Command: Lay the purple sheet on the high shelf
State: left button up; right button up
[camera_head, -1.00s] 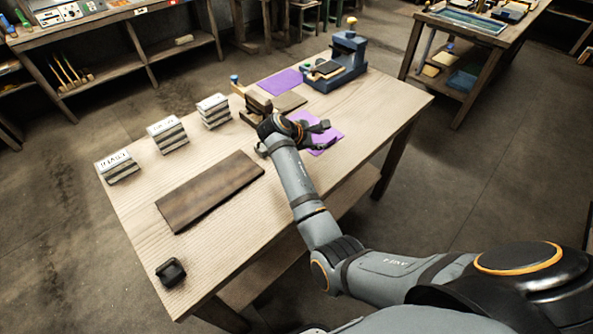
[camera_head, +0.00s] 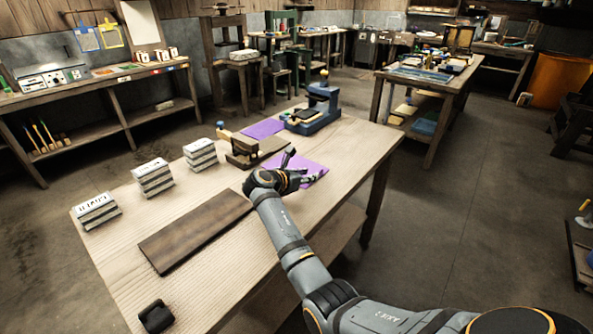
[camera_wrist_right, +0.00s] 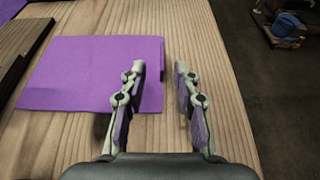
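A purple sheet (camera_head: 311,170) lies flat on the near wooden table, partly hidden by my right gripper (camera_head: 300,169). In the right wrist view the sheet (camera_wrist_right: 85,75) lies left of and below the fingers. My right gripper (camera_wrist_right: 158,72) is open and empty. Its left finger overlaps the sheet's right edge, and its right finger is over bare wood. Another purple sheet (camera_head: 263,129) lies farther back on the same table. I cannot tell which surface is the high shelf. My left gripper is out of view.
The table (camera_head: 215,270) also bears a dark board (camera_head: 195,230), several striped stacks (camera_head: 152,178), a wooden block device (camera_head: 255,150), a blue press (camera_head: 318,112) and a small black object (camera_head: 156,317). A workbench (camera_head: 130,83) stands behind left. Floor at right (camera_head: 480,190) is open.

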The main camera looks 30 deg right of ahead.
jog(key=x, duration=0.4)
jog(key=shift+s+d+f+b, duration=0.1)
jog(key=shift+d+f+b, duration=0.05)
jog(key=shift+b, duration=0.25)
jog(key=shift+d+f, duration=0.15)
jog(key=shift+d, duration=0.15)
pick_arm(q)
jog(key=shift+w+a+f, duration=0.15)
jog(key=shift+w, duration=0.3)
pick_arm(e)
grip_shut()
